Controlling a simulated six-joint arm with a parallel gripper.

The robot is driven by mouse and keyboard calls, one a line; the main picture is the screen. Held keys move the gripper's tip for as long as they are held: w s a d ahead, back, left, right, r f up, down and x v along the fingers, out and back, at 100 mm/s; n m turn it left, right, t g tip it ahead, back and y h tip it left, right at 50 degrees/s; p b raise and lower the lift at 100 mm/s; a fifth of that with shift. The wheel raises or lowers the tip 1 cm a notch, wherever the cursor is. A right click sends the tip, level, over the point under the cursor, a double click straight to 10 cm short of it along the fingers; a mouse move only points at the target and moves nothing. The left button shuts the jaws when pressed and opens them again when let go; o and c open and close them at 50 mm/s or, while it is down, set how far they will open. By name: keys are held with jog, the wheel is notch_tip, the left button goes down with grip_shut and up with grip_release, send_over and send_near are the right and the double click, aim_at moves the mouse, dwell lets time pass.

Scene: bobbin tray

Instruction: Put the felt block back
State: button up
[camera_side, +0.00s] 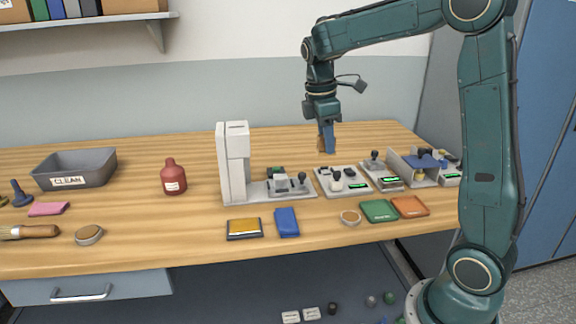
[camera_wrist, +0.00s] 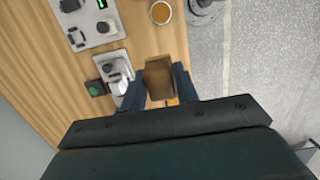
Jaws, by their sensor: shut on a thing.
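My gripper (camera_side: 327,149) is up in the air above the back part of the bench, pointing down. It is shut on a brown block, which looks like the felt block (camera_side: 321,144). In the wrist view the felt block (camera_wrist: 158,79) sits between the two dark blue fingers, clear of the devices below.
Below stand a tall white-grey machine (camera_side: 233,165) and several small grey devices, one with a walled bracket (camera_side: 408,167). A grey bin (camera_side: 75,168) and red bottle (camera_side: 174,178) stand left.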

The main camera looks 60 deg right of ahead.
send_over(323, 221)
jog(key=f, duration=1.5)
jog(key=shift+w+a+f, duration=0.15)
jog(key=shift+w+f, duration=0.1)
jog(key=shift+f, duration=0.15)
jog(key=shift+f, duration=2.1)
jog(key=shift+f, duration=0.2)
jog(key=o, duration=0.9)
jog(key=shift+r, duration=0.15)
